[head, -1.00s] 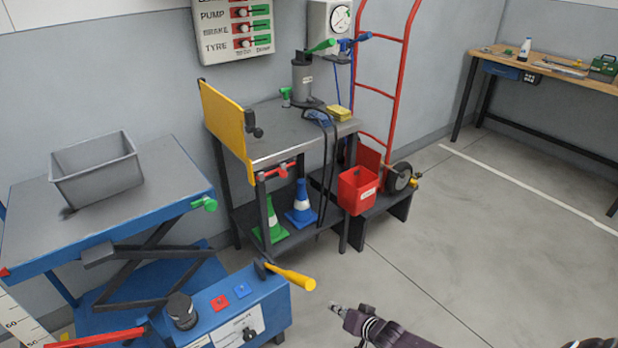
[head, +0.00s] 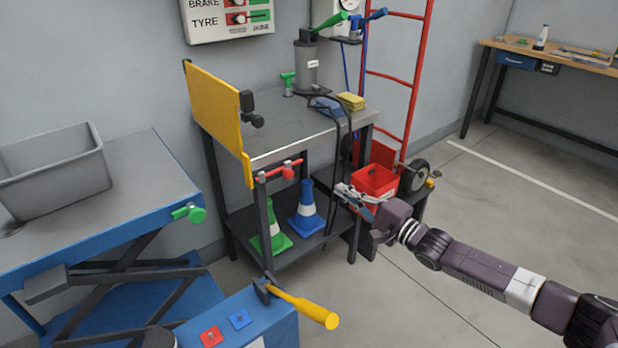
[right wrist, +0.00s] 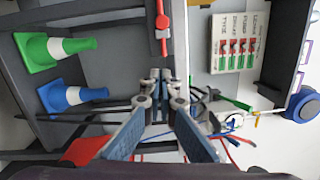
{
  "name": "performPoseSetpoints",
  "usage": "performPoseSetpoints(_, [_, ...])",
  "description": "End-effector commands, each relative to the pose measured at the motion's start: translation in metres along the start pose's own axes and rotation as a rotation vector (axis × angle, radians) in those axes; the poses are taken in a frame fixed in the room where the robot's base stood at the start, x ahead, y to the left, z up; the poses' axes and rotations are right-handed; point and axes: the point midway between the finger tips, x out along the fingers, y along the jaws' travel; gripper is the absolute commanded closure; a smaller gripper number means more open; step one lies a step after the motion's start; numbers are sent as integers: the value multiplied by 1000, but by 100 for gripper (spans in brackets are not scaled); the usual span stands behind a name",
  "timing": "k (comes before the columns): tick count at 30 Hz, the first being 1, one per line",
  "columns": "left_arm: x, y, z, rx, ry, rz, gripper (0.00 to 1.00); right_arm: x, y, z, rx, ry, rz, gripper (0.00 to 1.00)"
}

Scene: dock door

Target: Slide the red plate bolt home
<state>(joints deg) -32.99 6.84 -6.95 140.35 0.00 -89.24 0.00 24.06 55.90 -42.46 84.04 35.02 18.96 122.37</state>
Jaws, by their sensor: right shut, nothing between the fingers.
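The red plate bolt (head: 286,171) lies level under the front edge of the grey bench (head: 270,150), by the lower corner of the yellow panel (head: 222,112). It has a red knob on it. In the right wrist view the bolt (right wrist: 162,22) shows at the top, ahead of the fingertips and apart from them. My right gripper (head: 344,190) is shut and empty, to the right of the bolt and slightly lower, in front of the bench. Its closed fingers also show in the right wrist view (right wrist: 161,76). My left gripper is not in view.
A green cone (head: 270,230) and a blue cone (head: 306,210) stand on the bench's lower shelf. Dark hoses (head: 334,135) hang by the bench's right end. A red bin (head: 376,184) is behind my right gripper.

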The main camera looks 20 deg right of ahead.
Motion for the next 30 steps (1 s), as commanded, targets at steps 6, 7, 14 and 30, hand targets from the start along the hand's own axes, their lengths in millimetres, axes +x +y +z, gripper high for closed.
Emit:
performPoseSetpoints(6, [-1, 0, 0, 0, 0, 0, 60, 0, -1, 0, 2, -1, 0, 100])
performPoseSetpoints(7, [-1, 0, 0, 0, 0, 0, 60, 0, -1, 0, 2, 0, 0, 100])
performPoseSetpoints(14, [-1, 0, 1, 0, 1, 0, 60, 10, 0, 0, 0, 0, -3, 100])
performPoseSetpoints(30, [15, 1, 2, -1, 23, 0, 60, 101, 0, 0, -2, 0, -3, 100])
